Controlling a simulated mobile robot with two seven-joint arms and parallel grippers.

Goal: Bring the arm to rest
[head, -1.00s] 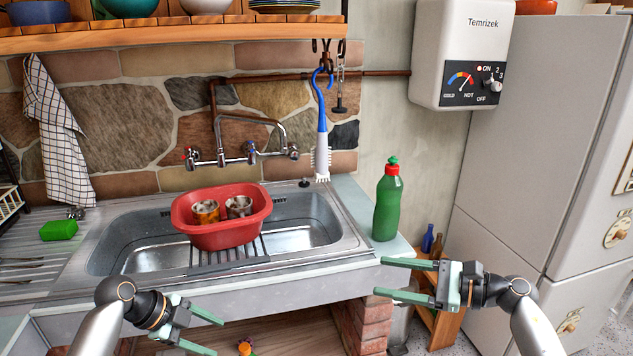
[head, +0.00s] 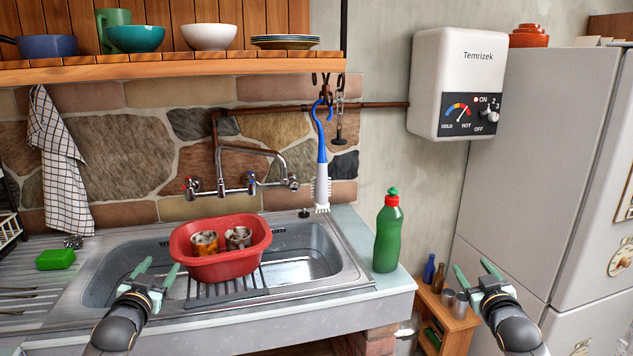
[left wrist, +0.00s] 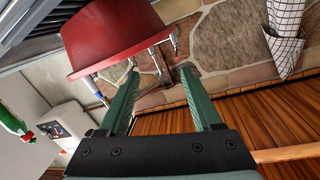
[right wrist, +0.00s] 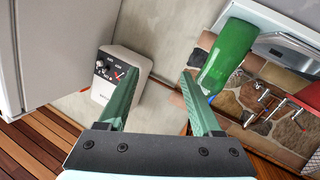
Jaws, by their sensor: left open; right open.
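My left gripper (head: 150,275) is open and empty in front of the sink's left part, below and left of the red basin (head: 222,263). In the left wrist view its two green fingers (left wrist: 157,98) stand apart with the red basin (left wrist: 112,40) beyond them. My right gripper (head: 474,272) is open and empty to the right of the counter, near the fridge. In the right wrist view its fingers (right wrist: 162,100) are apart with nothing between them, and the green bottle (right wrist: 228,57) shows beyond, to the right.
The red basin holds two patterned cups and stands on a rack over the metal sink (head: 310,262). The green bottle (head: 387,232) stands at the counter's right end. A fridge (head: 525,170) stands at right.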

